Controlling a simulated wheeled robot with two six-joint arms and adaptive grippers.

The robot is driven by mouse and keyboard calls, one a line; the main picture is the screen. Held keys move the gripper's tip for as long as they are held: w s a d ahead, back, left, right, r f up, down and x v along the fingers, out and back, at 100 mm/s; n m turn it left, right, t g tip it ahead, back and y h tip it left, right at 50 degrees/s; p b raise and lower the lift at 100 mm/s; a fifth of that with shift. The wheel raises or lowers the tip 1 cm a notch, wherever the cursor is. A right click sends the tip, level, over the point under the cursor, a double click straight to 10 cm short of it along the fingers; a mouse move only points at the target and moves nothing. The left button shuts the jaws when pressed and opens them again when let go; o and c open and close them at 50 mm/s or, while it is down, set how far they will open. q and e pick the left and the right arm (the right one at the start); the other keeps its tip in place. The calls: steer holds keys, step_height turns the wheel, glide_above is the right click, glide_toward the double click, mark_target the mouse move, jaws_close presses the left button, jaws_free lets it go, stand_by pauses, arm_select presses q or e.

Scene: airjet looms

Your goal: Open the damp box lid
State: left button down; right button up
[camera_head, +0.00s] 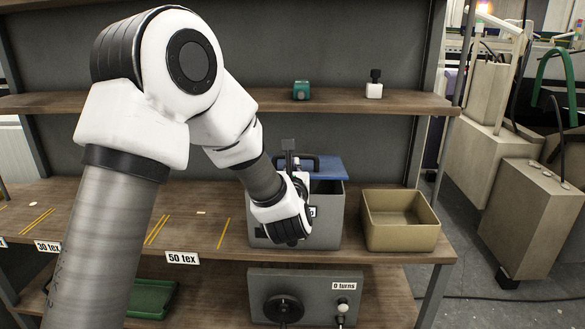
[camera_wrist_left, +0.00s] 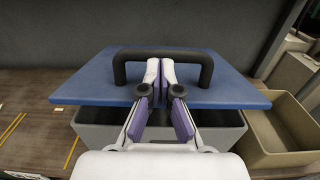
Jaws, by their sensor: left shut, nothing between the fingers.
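The damp box (camera_head: 328,222) is a grey open-topped box on the middle shelf, and its front rim shows in the left wrist view (camera_wrist_left: 98,133). Its blue lid (camera_head: 328,167) lies over the back part. A dark gap shows along the front of the box, so the lid is raised or shifted back; I cannot tell which. The lid's black handle (camera_wrist_left: 190,55) stands up. My left gripper (camera_head: 300,180) is over the box front. In the left wrist view its fingertips (camera_wrist_left: 160,70) are shut and empty, at the handle bar. My right gripper is not in view.
A tan bin (camera_head: 400,238) stands close to the box's right. The upper shelf holds a small green item (camera_head: 301,90) and a white item with a black top (camera_head: 374,86). Below is a grey panel with a black knob (camera_head: 284,308).

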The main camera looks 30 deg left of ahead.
arm_select(q)
steer(key=shift+w+r+h+p, duration=0.1)
steer(key=shift+r+h+p, duration=0.2)
steer(key=shift+r+p, duration=0.1)
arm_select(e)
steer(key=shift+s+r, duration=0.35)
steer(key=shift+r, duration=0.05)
